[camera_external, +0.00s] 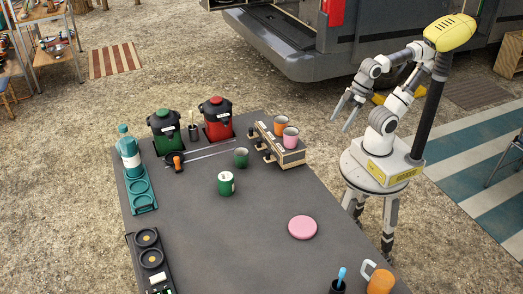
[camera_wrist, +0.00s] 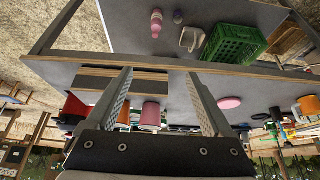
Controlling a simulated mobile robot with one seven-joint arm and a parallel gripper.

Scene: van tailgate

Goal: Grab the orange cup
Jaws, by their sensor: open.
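An orange cup (camera_external: 280,121) stands on a small wooden rack (camera_external: 291,158) at the far right corner of the dark table, next to a pink cup (camera_external: 290,136). A second orange vessel, a mug (camera_external: 380,281), stands at the table's near right corner. My gripper (camera_external: 341,124) is open and empty, raised to the right of the rack and apart from both cups. In the wrist view, which looks upside down, the open fingers (camera_wrist: 159,73) frame the rack's edge. The pink cup (camera_wrist: 150,117) shows between them. The orange cup appears partly hidden by the left finger.
Green (camera_external: 166,132) and red (camera_external: 217,118) lidded pots stand along the table's back edge. A green mug (camera_external: 241,158), a green-and-white canister (camera_external: 226,184) and a pink disc (camera_external: 302,228) sit mid-table. A van stands behind.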

